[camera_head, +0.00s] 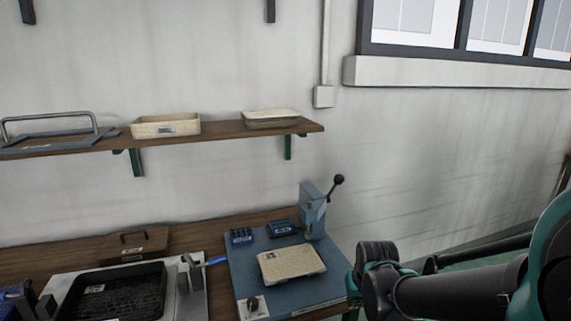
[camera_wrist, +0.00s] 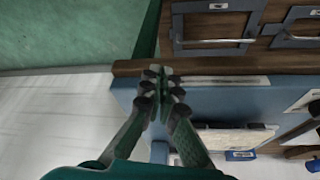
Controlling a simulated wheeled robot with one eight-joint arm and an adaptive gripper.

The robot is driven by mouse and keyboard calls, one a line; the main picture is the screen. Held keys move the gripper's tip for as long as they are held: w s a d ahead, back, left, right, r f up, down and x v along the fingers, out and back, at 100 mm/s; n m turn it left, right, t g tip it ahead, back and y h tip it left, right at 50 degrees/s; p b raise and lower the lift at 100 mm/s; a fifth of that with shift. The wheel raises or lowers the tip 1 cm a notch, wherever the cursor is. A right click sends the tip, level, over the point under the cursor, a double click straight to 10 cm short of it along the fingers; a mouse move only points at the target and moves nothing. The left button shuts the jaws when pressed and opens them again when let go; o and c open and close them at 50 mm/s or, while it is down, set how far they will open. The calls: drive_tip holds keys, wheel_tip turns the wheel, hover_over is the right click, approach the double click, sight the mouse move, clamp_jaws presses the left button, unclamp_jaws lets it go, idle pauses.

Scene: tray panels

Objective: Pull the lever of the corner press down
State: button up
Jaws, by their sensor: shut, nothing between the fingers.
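The corner press (camera_head: 313,207) is a blue-grey upright at the back right corner of a blue base plate (camera_head: 243,276). Its lever (camera_head: 331,189) slants up to the right and ends in a black ball knob (camera_head: 338,180). In the wrist view my gripper (camera_wrist: 162,78) is shut and empty, with its fingertips together over the edge of the blue plate (camera_wrist: 205,104). The lever cannot be made out there. In the head view my arm comes in from the right, below and right of the press, apart from the lever; the fingertips cannot be made out.
A cream tray (camera_head: 291,264) lies on the blue plate, with small blue blocks (camera_head: 281,228) behind it. A black tray (camera_head: 112,293) is at left on the wooden bench (camera_head: 192,232). A shelf (camera_head: 228,133) hangs above. The wall right of the press is bare.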

drive_tip(key=shift+o, duration=1.1)
drive_tip(key=shift+w+r, duration=0.2)
drive_tip(key=shift+w, duration=0.05)
drive_tip(key=o, duration=0.7)
drive_tip(key=w+r+n, duration=0.1)
drive_tip(key=w+r, duration=0.2)
drive_tip(key=w+r+n, duration=0.1)
drive_tip(key=w+r, duration=0.3)
drive_tip(key=shift+w, duration=0.25)
drive_tip(key=shift+o, duration=0.5)
drive_tip(key=w+r+n, duration=0.2)
drive_tip(key=w+r, duration=0.4)
drive_tip(key=r, duration=0.2)
drive_tip(key=shift+t, duration=0.3)
drive_tip(key=n+t+y, duration=0.1)
drive_tip(key=n, duration=0.5)
approach(337, 183)
drive_tip(key=x, duration=0.4)
drive_tip(key=w+x, duration=0.1)
drive_tip(key=x, duration=0.7)
drive_tip(key=shift+w+d+r, duration=0.25)
drive_tip(key=shift+d, duration=0.1)
clamp_jaws()
